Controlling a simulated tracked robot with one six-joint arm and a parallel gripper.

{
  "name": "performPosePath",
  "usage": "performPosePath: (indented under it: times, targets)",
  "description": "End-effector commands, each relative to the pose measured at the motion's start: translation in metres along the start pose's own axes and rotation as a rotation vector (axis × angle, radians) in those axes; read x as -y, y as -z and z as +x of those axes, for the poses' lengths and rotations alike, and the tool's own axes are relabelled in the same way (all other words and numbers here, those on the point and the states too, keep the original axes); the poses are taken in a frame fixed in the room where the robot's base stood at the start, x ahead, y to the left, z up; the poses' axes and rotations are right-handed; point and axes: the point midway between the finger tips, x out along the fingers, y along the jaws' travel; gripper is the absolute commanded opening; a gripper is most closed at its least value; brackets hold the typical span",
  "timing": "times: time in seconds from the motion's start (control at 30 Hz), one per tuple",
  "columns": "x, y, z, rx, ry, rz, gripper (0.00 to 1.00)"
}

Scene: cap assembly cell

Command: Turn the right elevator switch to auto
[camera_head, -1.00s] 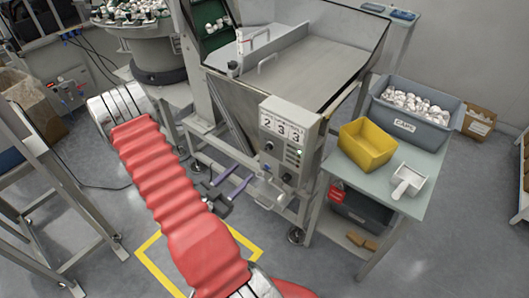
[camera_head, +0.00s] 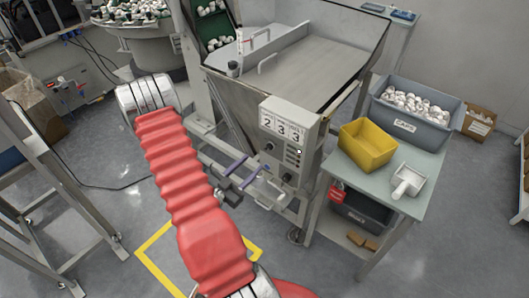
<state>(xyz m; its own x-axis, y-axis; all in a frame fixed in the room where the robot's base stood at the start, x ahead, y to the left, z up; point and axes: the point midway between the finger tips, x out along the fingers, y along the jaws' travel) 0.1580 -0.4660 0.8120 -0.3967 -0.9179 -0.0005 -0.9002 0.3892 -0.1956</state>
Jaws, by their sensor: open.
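The grey control box (camera_head: 291,133) is fixed to the front of the steel hopper. One dark knob (camera_head: 268,147) is at the left and another (camera_head: 287,178) is near the bottom. The labels are too small to read, so I cannot tell which is the right elevator switch or its setting. My gripper (camera_head: 254,162) is open and empty, its two purple-grey fingers pointing up and right, just left of the box's lower part.
The steel hopper (camera_head: 315,65) stands behind the box. A side table (camera_head: 402,225) at right holds a yellow bin (camera_head: 367,145), a grey caps bin (camera_head: 415,105) and a white scoop (camera_head: 407,181). Frame rails (camera_head: 232,148) run close to my gripper. Floor is open in front.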

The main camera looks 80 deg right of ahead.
Motion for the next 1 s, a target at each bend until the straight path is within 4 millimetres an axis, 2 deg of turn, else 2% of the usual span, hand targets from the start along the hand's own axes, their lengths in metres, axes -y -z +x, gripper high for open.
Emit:
performPosePath:
  times: [0.7, 1.0]
  targets:
    - [-0.001, 0.000, 0.082, 0.000, -0.002, 0.001, 0.42]
    - [0.000, 0.000, 0.090, 0.000, 0.001, 0.000, 0.42]
